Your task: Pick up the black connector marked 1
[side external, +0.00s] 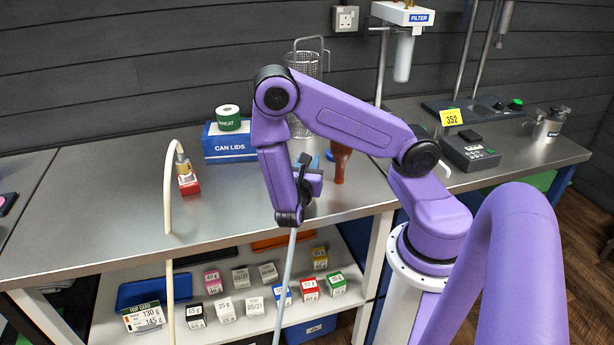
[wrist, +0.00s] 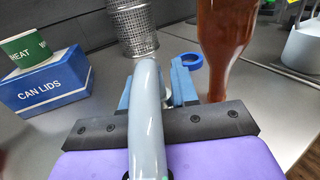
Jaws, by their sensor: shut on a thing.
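My gripper, with blue fingers, is at the middle of the wrist view (wrist: 158,92) and above the bench in the side view (side external: 314,162). It is shut on the end piece of a grey hose (wrist: 146,125). The hose arches in front of the fingers and hides most of what is between them; only a bit of grey shows beside it. In the side view the hose (side external: 286,285) hangs below my wrist past the bench's front edge. I cannot make out a black connector or a mark 1 in either view.
A brown bottle (side external: 340,162) stands close by my gripper, with a blue ring (wrist: 191,61) near it. A wire basket (wrist: 133,27) and a blue CAN LIDS box (side external: 229,145) stand behind.

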